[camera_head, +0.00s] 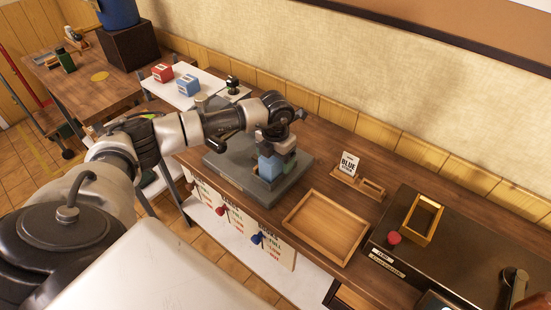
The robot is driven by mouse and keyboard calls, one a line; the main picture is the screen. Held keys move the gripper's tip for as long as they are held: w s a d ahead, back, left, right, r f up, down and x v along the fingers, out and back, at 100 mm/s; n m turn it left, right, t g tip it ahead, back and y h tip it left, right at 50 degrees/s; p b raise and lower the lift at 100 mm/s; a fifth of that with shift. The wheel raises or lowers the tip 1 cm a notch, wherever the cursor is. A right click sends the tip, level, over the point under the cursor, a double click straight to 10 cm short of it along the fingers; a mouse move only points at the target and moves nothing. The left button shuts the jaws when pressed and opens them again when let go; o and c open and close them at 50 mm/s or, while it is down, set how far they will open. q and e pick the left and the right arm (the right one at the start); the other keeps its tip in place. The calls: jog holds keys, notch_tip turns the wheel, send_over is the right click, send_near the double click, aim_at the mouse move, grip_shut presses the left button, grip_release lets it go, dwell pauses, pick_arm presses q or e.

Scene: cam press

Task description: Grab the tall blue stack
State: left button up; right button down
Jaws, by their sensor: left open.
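A blue block stack (269,167) stands on a dark grey base plate (232,171) on the wooden counter. My left arm reaches in from the left, and its gripper (272,138) points down at the top of the stack. The gripper is open, and whether its fingers touch the stack cannot be told. The wrist and gripper hide the upper part of the stack. Grey and dark parts show just beside and behind the stack. My right gripper is not in view.
An empty wooden tray (325,226) lies right of the base plate. Behind it stands a small "BLUE" sign (348,163). A brass frame (421,219) and a red button (394,237) are further right. Red (162,72) and blue (187,84) blocks sit on a white surface behind my arm.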

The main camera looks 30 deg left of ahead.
pick_arm(q)
jog(key=shift+f, duration=0.35)
jog(key=c, duration=1.1)
jog(key=shift+c, duration=0.3)
jog(key=shift+r, duration=0.15)
